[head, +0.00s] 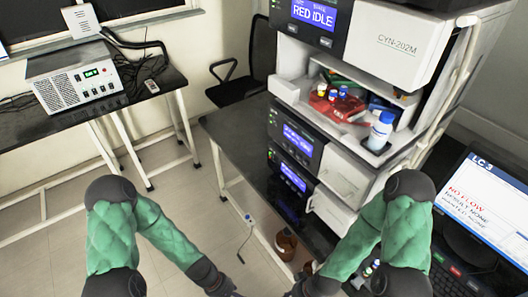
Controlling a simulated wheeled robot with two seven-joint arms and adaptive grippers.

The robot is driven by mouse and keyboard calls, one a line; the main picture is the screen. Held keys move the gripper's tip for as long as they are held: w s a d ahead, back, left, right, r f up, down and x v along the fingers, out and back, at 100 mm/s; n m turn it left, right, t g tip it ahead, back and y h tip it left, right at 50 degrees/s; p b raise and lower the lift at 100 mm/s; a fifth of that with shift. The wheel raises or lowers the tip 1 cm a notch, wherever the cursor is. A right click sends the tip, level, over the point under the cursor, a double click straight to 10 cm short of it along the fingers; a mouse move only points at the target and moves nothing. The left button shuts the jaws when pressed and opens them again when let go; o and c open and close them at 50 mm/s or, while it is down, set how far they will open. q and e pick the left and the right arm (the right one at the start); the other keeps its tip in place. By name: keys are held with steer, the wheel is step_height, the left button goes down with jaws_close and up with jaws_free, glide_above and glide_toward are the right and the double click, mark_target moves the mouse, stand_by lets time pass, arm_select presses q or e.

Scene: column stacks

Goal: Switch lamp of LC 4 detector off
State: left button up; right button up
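A stack of instrument modules (345,162) stands on a dark bench right of centre. Its upper module has a blue display (314,13) reading "RED IDLE" and the label "CYN-202M". Two lower modules have smaller blue displays, one at the upper level (299,138) and one beneath it (293,177), with text too small to read. No "LC 4" label shows, so I cannot tell which module is its detector. My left gripper (228,291) and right gripper (300,288) are at the bottom edge, mostly cut off, below and apart from the displays; their fingers are unclear.
A monitor (485,205) headed "LC 3" shows "NO FLOW" at the right. A brown bottle (286,245) stands low between my arms. A white box (77,78) sits on the left table.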

arm_select(q)
steer(key=shift+w+d+r+m+t+y, duration=0.15)
steer(key=shift+m+t, duration=0.3)
steer(key=shift+m, duration=0.6)
steer(key=shift+w+a+f+m+t+y, duration=0.15)
steer(key=shift+m+t, duration=0.35)
steer(key=shift+m, duration=0.5)
steer(key=shift+d+r+m+t+y, duration=0.15)
steer(key=shift+m+t, duration=0.3)
steer(key=shift+m, duration=0.6)
arm_select(e)
jaws_close()
